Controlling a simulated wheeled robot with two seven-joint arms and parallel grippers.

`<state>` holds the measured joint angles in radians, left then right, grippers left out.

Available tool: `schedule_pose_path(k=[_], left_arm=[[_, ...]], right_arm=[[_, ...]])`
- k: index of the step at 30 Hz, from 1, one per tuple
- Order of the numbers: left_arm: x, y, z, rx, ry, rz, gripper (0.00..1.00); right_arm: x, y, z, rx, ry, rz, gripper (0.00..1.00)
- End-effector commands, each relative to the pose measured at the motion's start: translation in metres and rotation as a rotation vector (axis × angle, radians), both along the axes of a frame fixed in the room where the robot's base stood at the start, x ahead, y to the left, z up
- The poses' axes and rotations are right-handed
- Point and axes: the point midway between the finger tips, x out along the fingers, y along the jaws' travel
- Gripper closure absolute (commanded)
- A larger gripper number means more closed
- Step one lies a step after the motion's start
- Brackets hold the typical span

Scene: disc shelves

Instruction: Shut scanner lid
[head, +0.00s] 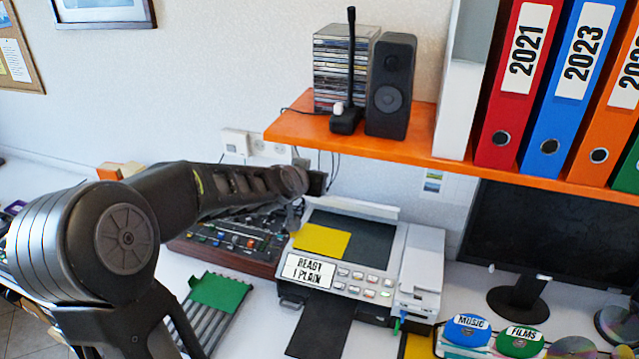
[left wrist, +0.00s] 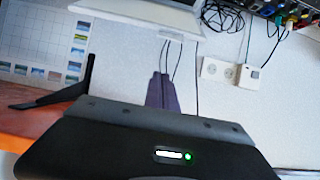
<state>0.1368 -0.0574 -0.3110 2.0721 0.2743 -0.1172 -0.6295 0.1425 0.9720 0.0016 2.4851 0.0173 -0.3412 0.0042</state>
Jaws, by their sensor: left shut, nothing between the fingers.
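The scanner (head: 340,276) stands on the white desk with its lid (head: 352,207) raised at the back, seen nearly edge-on in the head view. A yellow sheet (head: 321,240) lies on its dark glass (head: 365,240). My left gripper (head: 318,183) is above the scanner's back left, near the wall; the arm partly hides it. In the left wrist view, its fingers (left wrist: 161,85) look shut and empty, and a white panel (left wrist: 140,14), apparently the lid, shows beyond them. I cannot tell whether they touch. My right gripper is in neither view.
An orange shelf (head: 390,152) with a speaker (head: 390,86), discs and binders overhangs behind. A mixer (head: 232,240) stands left of the scanner, a monitor (head: 535,235) to the right. Wall sockets (head: 257,147) and cables are close to the gripper.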

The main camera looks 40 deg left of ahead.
Motion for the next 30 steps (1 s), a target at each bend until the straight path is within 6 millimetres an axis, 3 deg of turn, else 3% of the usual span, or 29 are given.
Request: schedule_pose_path(k=[8,15,19,24,30], left_arm=[[0.023,0.008,-0.018,0.003,0.001,-0.001,1.0],[0.062,0.023,-0.041,0.001,0.002,0.001,1.0],[0.084,0.031,-0.05,0.0,0.002,0.002,1.0],[0.064,0.024,-0.067,-0.001,0.001,0.003,1.0],[0.056,0.02,-0.072,0.001,-0.001,0.001,1.0]], right_arm=[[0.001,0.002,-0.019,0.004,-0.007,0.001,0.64],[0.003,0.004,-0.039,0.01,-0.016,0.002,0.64],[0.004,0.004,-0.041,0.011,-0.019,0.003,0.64],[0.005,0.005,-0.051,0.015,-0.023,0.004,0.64],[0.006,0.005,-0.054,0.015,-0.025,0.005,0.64]])
